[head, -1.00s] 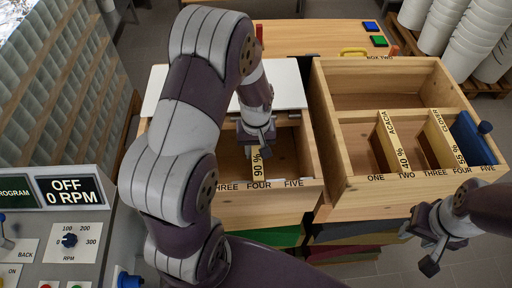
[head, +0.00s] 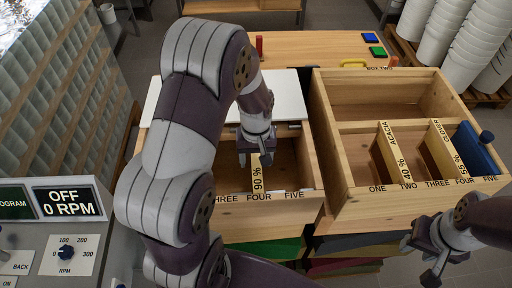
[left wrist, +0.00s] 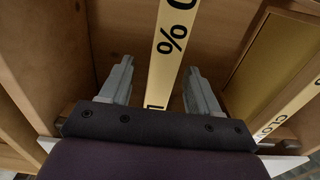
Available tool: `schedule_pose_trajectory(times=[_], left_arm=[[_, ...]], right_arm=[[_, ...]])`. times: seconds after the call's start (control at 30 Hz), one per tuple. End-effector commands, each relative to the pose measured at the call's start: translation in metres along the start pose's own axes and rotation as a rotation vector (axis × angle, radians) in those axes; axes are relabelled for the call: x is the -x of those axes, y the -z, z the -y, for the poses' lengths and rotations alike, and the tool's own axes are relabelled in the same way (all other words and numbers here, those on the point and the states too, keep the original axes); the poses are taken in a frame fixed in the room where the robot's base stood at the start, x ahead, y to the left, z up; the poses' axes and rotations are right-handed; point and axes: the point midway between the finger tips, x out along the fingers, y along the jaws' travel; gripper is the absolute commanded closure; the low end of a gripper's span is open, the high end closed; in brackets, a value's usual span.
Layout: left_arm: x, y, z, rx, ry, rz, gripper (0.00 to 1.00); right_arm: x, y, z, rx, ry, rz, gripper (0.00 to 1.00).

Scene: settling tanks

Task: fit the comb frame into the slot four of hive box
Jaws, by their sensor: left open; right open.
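The comb frame (head: 257,180), a pale bar marked 90 %, is in the left hive box (head: 262,211), its near end at the front wall in line with the label FOUR. My arm and gripper hide its far end, and its lower part is out of sight. My left gripper (head: 255,162) is open above the bar. In the left wrist view its two fingers (left wrist: 155,90) stand on either side of the comb frame (left wrist: 172,45), with gaps visible on both sides. My right gripper (head: 428,262) is open and empty at the lower right, in front of the right box.
The right box (head: 411,203) holds two labelled frames, ACACIA (head: 390,145) and CLOVER (head: 443,148), and a blue piece with a knob (head: 474,151). A white lid (head: 285,95) covers the back of the left box. A control panel (head: 55,235) stands at lower left.

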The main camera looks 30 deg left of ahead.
Motion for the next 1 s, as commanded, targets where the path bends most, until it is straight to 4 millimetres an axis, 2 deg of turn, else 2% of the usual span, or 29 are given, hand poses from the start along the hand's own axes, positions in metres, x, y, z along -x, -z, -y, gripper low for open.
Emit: schedule_pose_trajectory(times=[0.2,0.4,0.57,1.0], left_arm=[[0.059,0.001,-0.001,0.0,-0.003,-0.008,0.38],[0.096,0.0,0.0,0.0,-0.002,-0.004,0.38],[0.105,0.0,0.0,0.0,-0.001,-0.001,0.38],[0.105,0.0,0.0,0.0,0.0,-0.001,0.38]], right_arm=[[-0.011,-0.001,0.0,0.0,0.0,0.0,0.57],[-0.015,-0.002,0.0,0.0,0.0,0.0,0.57],[-0.015,-0.002,0.0,0.0,0.0,0.0,0.57],[-0.015,-0.002,0.0,0.0,0.0,0.0,0.57]])
